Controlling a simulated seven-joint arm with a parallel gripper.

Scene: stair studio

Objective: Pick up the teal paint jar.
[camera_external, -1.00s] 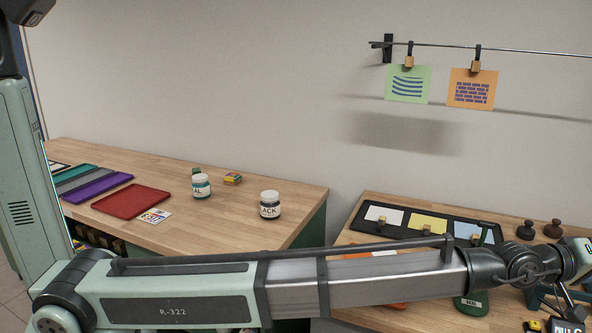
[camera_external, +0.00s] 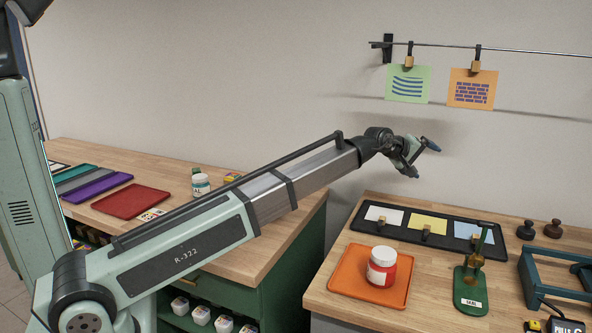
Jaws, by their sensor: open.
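The teal paint jar (camera_external: 200,187) is a small white-lidded jar on the left wooden table; only the letters "AL" of its label show. It stands upright, partly cut off by my arm at its lower right. My gripper (camera_external: 424,162) is raised in front of the wall, above the back of the right table, far to the right of the jar. It is open and I see nothing in it.
A red jar (camera_external: 382,268) stands on an orange tray (camera_external: 345,283) on the right table. A green stand (camera_external: 470,290) is beside it. A red mat (camera_external: 130,201) lies left of the teal jar. Clipped cards (camera_external: 408,84) hang from a rail. My arm hides part of the left table.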

